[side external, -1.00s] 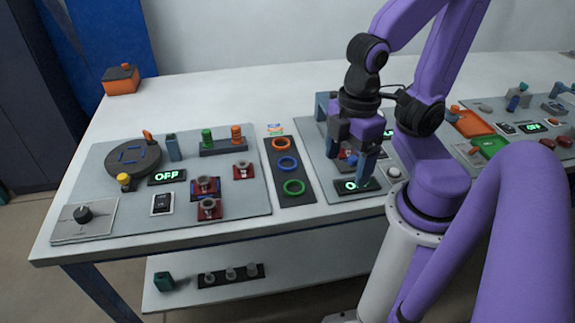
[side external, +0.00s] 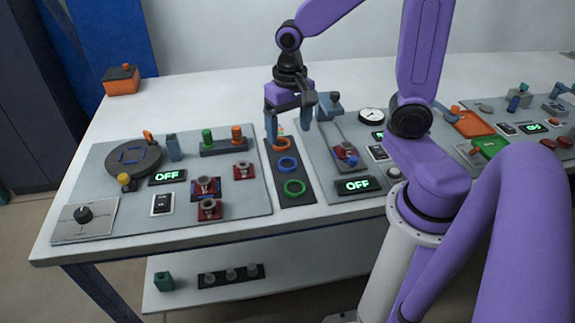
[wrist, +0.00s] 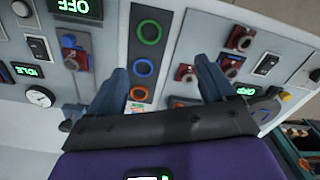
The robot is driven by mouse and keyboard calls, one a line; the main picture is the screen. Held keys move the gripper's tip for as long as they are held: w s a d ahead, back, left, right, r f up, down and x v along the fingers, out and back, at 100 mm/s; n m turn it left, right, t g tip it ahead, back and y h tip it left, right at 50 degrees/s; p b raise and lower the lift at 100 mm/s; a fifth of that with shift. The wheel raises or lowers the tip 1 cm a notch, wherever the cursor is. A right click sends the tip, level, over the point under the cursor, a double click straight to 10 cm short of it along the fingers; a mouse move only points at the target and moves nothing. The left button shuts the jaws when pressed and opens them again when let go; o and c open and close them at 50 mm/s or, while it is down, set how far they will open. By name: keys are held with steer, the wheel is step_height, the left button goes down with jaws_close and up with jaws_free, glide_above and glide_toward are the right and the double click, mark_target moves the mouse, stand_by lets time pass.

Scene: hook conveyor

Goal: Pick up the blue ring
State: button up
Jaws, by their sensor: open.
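The blue ring (side external: 287,164) lies flat on a dark strip (side external: 301,200), between an orange ring (side external: 281,144) and a green ring (side external: 295,188). In the wrist view the blue ring (wrist: 144,67) shows beyond the fingertips, between the green ring (wrist: 149,32) and the orange ring (wrist: 139,94). My gripper (side external: 290,140) is open and empty above the orange ring's end of the strip. In the wrist view my gripper's fingers (wrist: 162,65) stand wide apart, on either side of the strip. Nothing hides the blue ring.
Left of the strip is a grey panel (side external: 110,215) with a dark round disc (side external: 133,158), knobs and red-based parts. Right of it is another panel with a gauge (side external: 371,115) and a lit OFF display (side external: 358,185). The table's back left is largely clear, apart from an orange box (side external: 121,80).

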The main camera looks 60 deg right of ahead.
steer(key=w+d+f+m, duration=0.2)
steer(key=w+d+m, duration=0.4)
steer(key=d+m, duration=0.4)
glide_toward(287, 160)
steer(key=shift+s+a+f, duration=0.65)
steer(key=shift+s+a, duration=0.15)
steer(key=shift+a, duration=0.15)
steer(key=shift+w+a+f, duration=0.1)
steer(key=shift+a+f, duration=0.1)
steer(key=shift+f, duration=1.3)
steer(key=shift+w+a+f, duration=0.1)
steer(key=shift+a+f, duration=0.05)
steer(key=shift+f, duration=1.4)
steer(key=c, duration=1.1)
